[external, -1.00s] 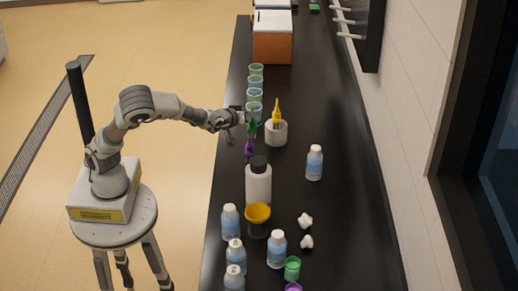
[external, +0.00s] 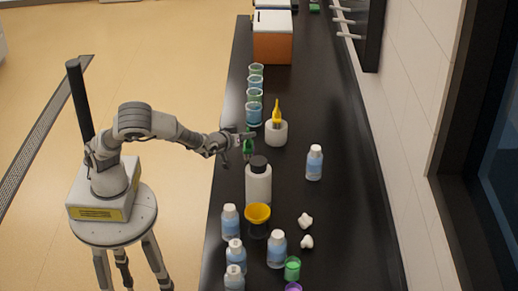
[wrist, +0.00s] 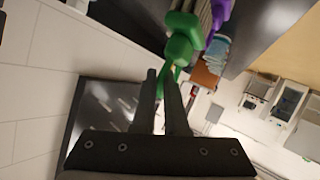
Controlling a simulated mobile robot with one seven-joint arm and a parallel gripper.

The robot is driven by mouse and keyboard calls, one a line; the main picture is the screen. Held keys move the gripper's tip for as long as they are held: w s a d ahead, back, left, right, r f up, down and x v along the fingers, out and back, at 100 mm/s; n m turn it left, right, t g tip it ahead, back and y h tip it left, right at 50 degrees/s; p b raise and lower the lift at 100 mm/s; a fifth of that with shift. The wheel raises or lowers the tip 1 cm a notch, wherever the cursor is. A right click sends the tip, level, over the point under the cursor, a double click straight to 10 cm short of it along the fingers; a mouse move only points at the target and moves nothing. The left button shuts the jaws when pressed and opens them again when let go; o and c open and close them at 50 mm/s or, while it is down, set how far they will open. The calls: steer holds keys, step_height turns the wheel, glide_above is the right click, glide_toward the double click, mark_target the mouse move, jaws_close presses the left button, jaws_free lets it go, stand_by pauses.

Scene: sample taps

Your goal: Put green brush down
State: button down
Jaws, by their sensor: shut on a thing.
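In the wrist view the green brush (wrist: 184,40) is at the top centre, beyond the fingertips (wrist: 167,74). The external view does not show clearly whether its lower end touches the counter. A purple thing (wrist: 221,14) shows beside the green brush in the wrist view; I cannot make it out in the external view now.
A white holder (external: 276,135) with a yellow brush (external: 277,113) stands to the right. Several beakers (external: 254,108) line the counter's left side. The capped white bottle (external: 258,187) is close in front. A blue-labelled bottle (external: 314,163) stands at right. The counter (external: 335,115) is clear at right.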

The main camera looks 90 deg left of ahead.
mark_target(245, 157)
step_height(245, 157, down, 10)
steer(key=shift+r+b, duration=0.2)
steer(key=shift+b, duration=0.6)
steer(key=shift+f, duration=0.1)
steer(key=shift+f, duration=0.15)
steer(key=c, duration=1)
jaws_free()
steer(key=shift+o, duration=0.2)
steer(key=shift+r, duration=0.35)
steer(key=p+v, duration=0.2)
steer(key=v, duration=1)
